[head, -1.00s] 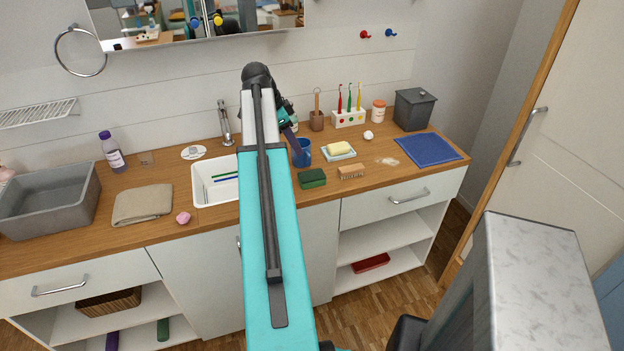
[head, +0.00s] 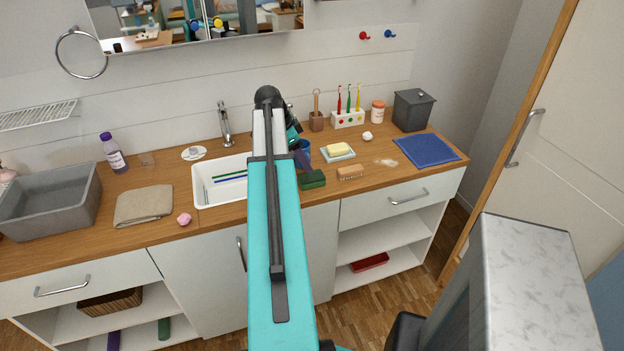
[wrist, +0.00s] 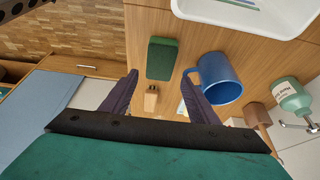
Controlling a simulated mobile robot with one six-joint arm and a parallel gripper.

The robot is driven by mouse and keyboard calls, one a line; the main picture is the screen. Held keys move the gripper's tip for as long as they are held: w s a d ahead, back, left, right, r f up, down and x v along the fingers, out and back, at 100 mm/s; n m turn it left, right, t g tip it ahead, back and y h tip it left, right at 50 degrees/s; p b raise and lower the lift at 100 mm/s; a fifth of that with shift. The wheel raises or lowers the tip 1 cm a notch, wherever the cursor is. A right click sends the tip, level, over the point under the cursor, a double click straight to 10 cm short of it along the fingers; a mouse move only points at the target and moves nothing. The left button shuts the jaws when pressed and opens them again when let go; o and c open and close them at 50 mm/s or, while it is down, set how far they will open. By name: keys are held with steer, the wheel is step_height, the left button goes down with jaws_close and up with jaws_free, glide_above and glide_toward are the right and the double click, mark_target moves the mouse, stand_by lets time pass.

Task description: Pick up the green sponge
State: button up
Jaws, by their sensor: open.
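The green sponge (head: 312,179) lies flat on the wooden counter, right of the white sink and near the front edge. In the wrist view the sponge (wrist: 162,58) lies beyond my fingertips, roughly midway between them. My gripper (wrist: 163,82) is open and empty, with its two dark fingers apart. In the head view my gripper (head: 304,160) is above the counter close to the sponge, partly hidden by my arm.
A blue mug (wrist: 220,78) stands beside the sponge, close to one finger in the wrist view. A wooden brush (head: 350,172) lies right of the sponge, and a soap dish (head: 338,156) is behind it. The sink (head: 208,186) is to the left.

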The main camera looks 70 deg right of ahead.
mark_target(311, 176)
steer(key=shift+x, duration=1.05)
steer(key=shift+f, duration=0.1)
steer(key=shift+p+x, duration=1.4)
steer(key=shift+x, duration=0.95)
steer(key=shift+w+f, duration=0.1)
steer(key=shift+f, duration=0.1)
steer(key=shift+f+b, duration=0.25)
steer(key=shift+b, duration=0.05)
steer(key=c, duration=0.8)
